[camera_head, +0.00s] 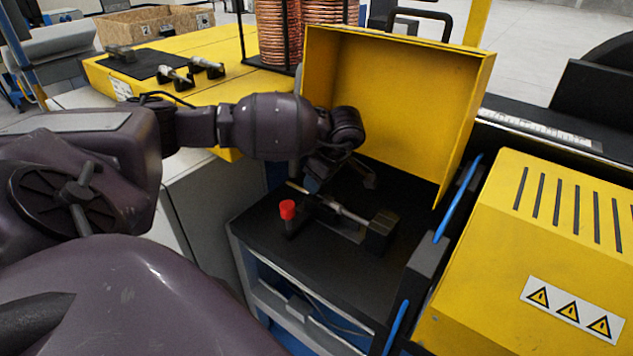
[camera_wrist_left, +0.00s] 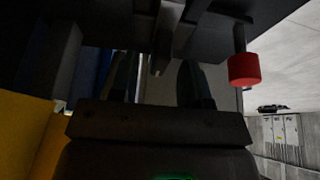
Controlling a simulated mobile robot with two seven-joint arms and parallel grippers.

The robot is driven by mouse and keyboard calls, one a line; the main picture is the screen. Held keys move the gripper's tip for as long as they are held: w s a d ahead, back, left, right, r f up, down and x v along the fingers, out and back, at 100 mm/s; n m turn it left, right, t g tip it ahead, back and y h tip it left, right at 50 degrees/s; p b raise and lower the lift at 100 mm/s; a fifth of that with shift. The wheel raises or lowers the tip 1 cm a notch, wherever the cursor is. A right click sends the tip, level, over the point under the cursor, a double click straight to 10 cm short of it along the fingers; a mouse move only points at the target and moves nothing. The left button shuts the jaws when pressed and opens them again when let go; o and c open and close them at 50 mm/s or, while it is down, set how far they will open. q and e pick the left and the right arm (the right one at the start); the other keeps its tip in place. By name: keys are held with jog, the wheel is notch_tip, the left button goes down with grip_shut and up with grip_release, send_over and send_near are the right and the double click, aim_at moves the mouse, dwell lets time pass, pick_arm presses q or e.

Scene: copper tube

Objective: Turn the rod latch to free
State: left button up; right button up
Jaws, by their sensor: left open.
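The rod latch lies on the black top of the fixture below the raised yellow cover. Its pale metal rod (camera_head: 345,212) runs toward a dark block (camera_head: 380,231), and a red knob (camera_head: 287,209) stands at its left end. The red knob (camera_wrist_left: 244,68) also shows at the upper right of the left wrist view. My left gripper (camera_head: 341,182) is just behind the latch and partly hidden by its own wrist. In the left wrist view its two fingers (camera_wrist_left: 154,82) are apart, with a metal rod end (camera_wrist_left: 160,50) seen between and beyond them. Contact cannot be told.
The yellow cover (camera_head: 400,95) stands open behind the latch. A yellow machine housing (camera_head: 545,250) is close on the right, with a blue-edged black frame beside it. A yellow table (camera_head: 215,55) with small metal parts and copper coils (camera_head: 275,35) stand behind. The black top's front is clear.

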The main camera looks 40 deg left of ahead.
pick_arm(q)
jog(key=shift+x, duration=0.85)
pick_arm(e)
jog(key=shift+w+a+r, duration=0.1)
jog(key=shift+w+r, duration=0.25)
jog(key=shift+w, duration=0.1)
pick_arm(q)
grip_shut()
pick_arm(e)
jog(key=shift+s+f, duration=0.5)
jog(key=shift+s, duration=0.1)
